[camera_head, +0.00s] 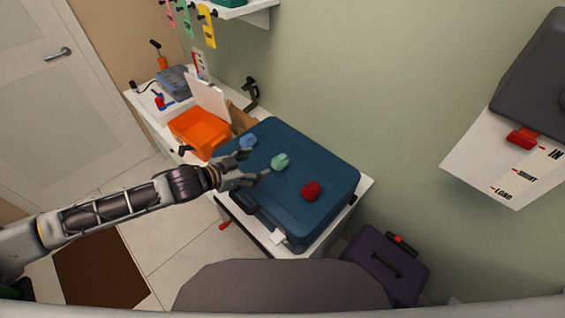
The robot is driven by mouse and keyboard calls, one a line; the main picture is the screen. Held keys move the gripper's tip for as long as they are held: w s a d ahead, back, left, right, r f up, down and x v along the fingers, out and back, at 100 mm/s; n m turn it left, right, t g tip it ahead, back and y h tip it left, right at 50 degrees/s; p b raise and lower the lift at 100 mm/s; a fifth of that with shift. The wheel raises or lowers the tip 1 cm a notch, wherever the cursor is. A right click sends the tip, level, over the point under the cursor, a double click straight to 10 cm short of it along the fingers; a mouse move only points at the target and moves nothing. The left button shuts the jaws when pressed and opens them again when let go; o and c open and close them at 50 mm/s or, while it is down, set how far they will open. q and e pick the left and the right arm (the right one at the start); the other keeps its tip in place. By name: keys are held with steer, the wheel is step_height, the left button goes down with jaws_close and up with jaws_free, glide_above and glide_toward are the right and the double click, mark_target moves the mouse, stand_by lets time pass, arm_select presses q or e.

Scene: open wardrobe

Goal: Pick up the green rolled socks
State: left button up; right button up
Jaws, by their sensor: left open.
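The green rolled socks (281,161) lie on top of a closed blue suitcase (318,221), near its middle. Blue rolled socks (247,141) lie to their upper left and red rolled socks (311,191) to their lower right. My left gripper (262,174) is open, just left of and slightly below the green socks in the picture. It appears apart from them, with nothing between its fingers. My right gripper does not show.
The suitcase rests on a white cabinet (363,188). An orange bin (192,134) stands left of it. A purple case (385,266) stands on the floor at the right. A wall runs behind the cabinet. A white shelf (262,8) hangs above.

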mark_target(277, 160)
arm_select(q)
steer(key=shift+s+d+n, duration=0.1)
steer(key=shift+n, duration=0.2)
steer(key=shift+f+n, duration=0.2)
steer(key=shift+n, duration=0.1)
steer(key=shift+a+f+n, duration=0.1)
steer(key=shift+a+n, duration=0.1)
steer(key=shift+n, duration=0.3)
steer(key=shift+d, duration=0.1)
steer(key=shift+x, duration=4.25)
steer(key=shift+f, duration=0.1)
steer(key=shift+p, duration=0.3)
